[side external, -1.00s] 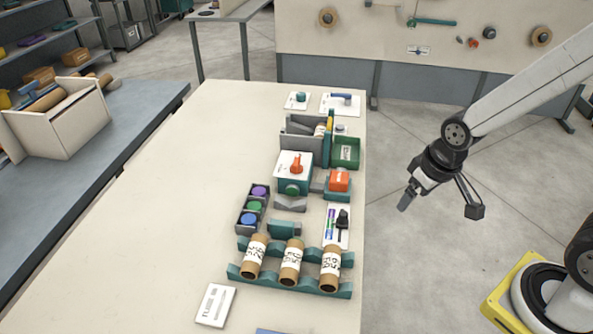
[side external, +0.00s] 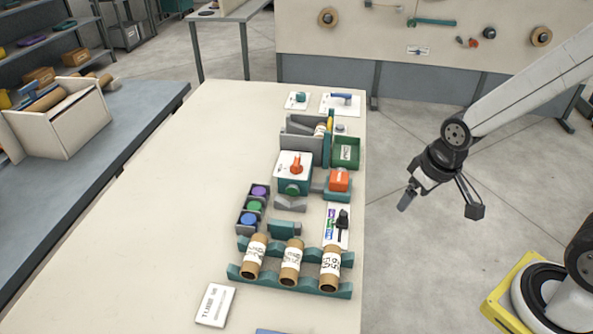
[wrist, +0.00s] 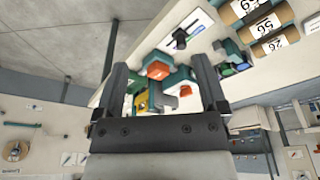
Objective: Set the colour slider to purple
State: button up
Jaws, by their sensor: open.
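The colour slider (side external: 337,226) is a white plate near the table's right edge, with a strip of coloured marks on its left side and a black knob (side external: 343,218) on its right side. The knob sits a little above the middle of the plate in the side view. In the wrist view the slider plate (wrist: 198,25) and black knob (wrist: 180,39) show near the top, tilted. My gripper (side external: 407,200) hangs in the air to the right of the table, apart from the slider. In the wrist view its two fingers (wrist: 163,88) stand wide apart with nothing between them.
Three labelled cardboard tubes (side external: 291,262) lie on a teal rack in front of the slider. An orange-topped block (side external: 339,181) and a teal box with an orange knob (side external: 294,170) stand behind it. A tray of coloured discs (side external: 253,207) is to the left.

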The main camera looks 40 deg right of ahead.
jog(key=c, duration=0.3)
jog(key=n+g, duration=0.3)
jog(key=n, duration=0.2)
send_over(344, 213)
notch_tip(344, 213, down, 9)
jog(key=shift+r, duration=0.1)
jog(key=shift+f, duration=3.95)
